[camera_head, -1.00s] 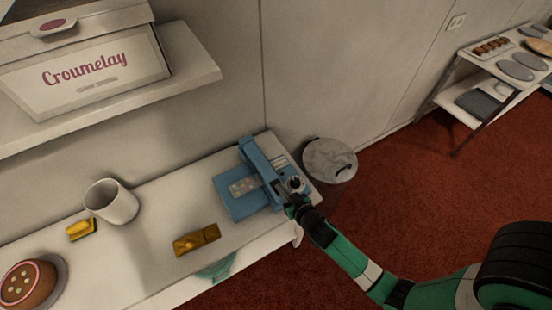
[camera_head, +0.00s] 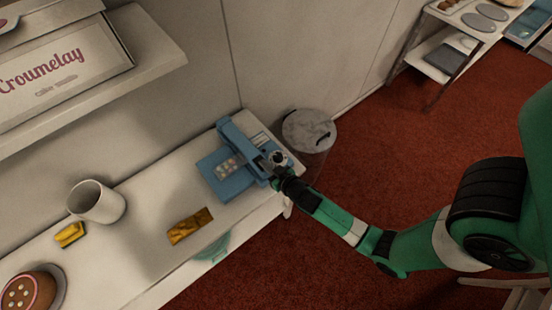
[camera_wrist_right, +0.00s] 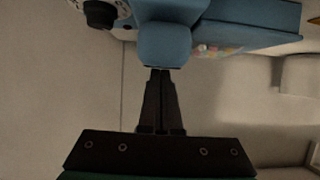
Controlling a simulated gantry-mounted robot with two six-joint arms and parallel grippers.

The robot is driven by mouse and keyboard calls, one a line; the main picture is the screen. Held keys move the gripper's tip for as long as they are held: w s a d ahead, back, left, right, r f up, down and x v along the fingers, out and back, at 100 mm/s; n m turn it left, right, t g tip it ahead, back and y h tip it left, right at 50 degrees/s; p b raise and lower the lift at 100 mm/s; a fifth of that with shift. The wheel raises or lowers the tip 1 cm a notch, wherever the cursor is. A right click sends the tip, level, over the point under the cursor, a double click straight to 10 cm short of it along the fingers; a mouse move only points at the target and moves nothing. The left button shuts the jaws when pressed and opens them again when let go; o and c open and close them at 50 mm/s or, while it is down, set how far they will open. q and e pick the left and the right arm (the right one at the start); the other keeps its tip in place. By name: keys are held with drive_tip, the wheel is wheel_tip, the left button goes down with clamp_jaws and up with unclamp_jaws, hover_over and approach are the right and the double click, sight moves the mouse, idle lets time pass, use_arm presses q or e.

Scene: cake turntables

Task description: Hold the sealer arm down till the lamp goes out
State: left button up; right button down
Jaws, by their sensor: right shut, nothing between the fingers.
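The blue sealer (camera_head: 212,172) stands at the right end of the white table, with its long blue sealer arm (camera_head: 236,138) along its right side. A clear bag with coloured pieces (camera_head: 229,168) lies on it. My right gripper (camera_head: 270,170) is at the near end of the arm, shut and empty. In the right wrist view the shut fingertips (camera_wrist_right: 160,72) meet the blue arm's rounded end (camera_wrist_right: 164,46); I cannot tell whether they press on it. A dark round knob (camera_wrist_right: 100,14) shows beside it. I cannot make out a lit lamp. My left gripper is out of view.
A gold bar-shaped packet (camera_head: 190,226), a white mug (camera_head: 97,202), a small yellow item (camera_head: 70,235) and a cake (camera_head: 28,292) are on the table, left of the sealer. A lidded bin (camera_head: 309,130) stands behind its right end. A shelf (camera_head: 150,62) overhangs the left.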

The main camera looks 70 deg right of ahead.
wheel_tip(320, 180, up, 3)
drive_tip(key=shift+r+p, duration=0.2)
drive_tip(key=shift+p, duration=0.6)
use_arm(q)
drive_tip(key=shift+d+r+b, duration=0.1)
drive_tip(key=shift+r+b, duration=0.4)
drive_tip(key=shift+b, duration=0.3)
use_arm(e)
drive_tip(key=f+v, duration=0.1)
drive_tip(key=v, duration=0.8)
drive_tip(key=shift+s+a+f, duration=0.15)
drive_tip(key=shift+s+a, duration=0.25)
drive_tip(key=shift+s, duration=0.2)
